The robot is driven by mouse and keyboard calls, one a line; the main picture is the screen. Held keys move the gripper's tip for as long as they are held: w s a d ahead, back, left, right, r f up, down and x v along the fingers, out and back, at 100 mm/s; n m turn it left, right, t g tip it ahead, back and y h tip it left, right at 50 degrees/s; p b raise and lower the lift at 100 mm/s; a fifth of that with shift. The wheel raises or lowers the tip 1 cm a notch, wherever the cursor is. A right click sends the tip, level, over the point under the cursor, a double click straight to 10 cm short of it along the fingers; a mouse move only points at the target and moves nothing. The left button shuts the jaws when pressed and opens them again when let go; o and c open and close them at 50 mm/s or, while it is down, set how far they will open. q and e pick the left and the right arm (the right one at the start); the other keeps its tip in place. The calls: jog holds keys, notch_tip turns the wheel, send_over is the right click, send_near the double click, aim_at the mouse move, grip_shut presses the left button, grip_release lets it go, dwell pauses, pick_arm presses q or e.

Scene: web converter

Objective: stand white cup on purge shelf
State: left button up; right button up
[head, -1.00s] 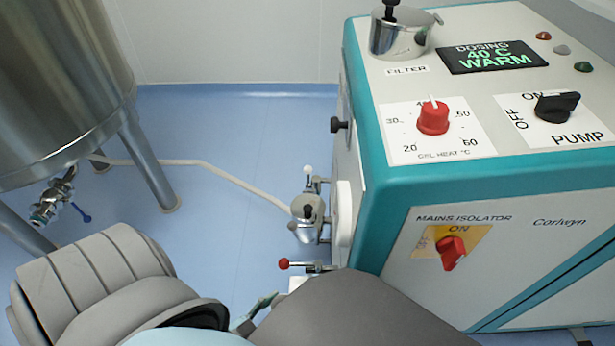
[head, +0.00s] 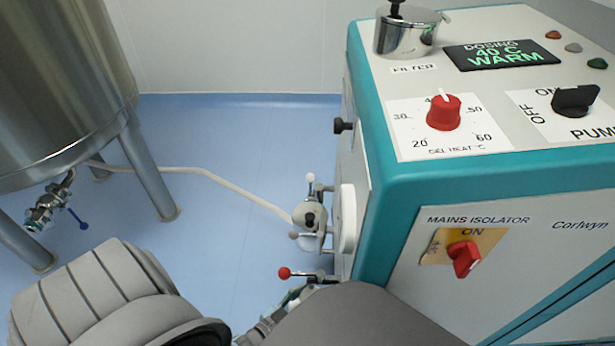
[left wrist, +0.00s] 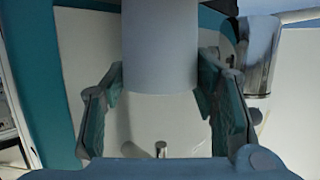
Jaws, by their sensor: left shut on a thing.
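The white cup (left wrist: 160,45) shows in the left wrist view as a plain pale cylinder between the two fingers of my left gripper (left wrist: 162,105). The gripper is shut on it, with a finger at each side. In the head view only a part of my left gripper (head: 268,322) shows at the bottom, beside the machine's side; my grey arm link hides the rest and the cup. I cannot clearly make out the purge shelf; a white surface with a small metal peg (left wrist: 160,148) shows below the cup in the wrist view. My right gripper is not in view.
The teal and white machine (head: 400,200) stands at right. On its side are a metal valve (head: 309,212) and a red-knobbed lever (head: 284,273), close to my gripper. A steel tank (head: 60,90) stands at left, joined by a pale hose (head: 220,180). Blue floor lies between.

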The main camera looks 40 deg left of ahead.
pick_arm(q)
jog(key=o, duration=1.1)
jog(key=shift+f, duration=0.15)
jog(key=shift+c, duration=0.2)
jog(key=shift+s+r, duration=0.25)
jog(key=s+n+g+y+p, duration=0.1)
jog(key=s+g+y+p, duration=0.1)
jog(key=s+g, duration=0.9)
jog(key=shift+f+p, duration=0.35)
jog(key=shift+p, duration=0.45)
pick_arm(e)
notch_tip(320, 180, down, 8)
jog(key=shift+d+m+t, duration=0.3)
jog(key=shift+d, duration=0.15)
